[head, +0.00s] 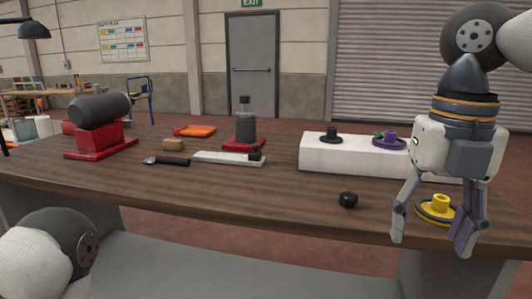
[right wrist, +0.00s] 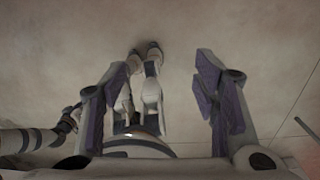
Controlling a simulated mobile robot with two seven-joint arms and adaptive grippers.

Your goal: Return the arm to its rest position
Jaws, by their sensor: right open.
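My right arm comes down from the upper right of the head view. Its gripper (head: 432,244) hangs at the right front of the workbench (head: 230,204), fingers pointing down and apart, with nothing between them. The gripper partly covers a yellow knobbed disc (head: 440,204) on the bench behind it. In the right wrist view the open fingers (right wrist: 166,95) are empty, over pale floor and parts of my own body. Of my left arm, only a rounded link shows at the lower left of the head view; its gripper is not seen.
A white block (head: 345,156) carries a black disc (head: 331,135) and a purple disc (head: 389,141). A small black knob (head: 348,199) lies near the front edge. A red-based machine (head: 95,137), a grey bottle-like device (head: 245,125) and several tools stand left. The front-left bench top is clear.

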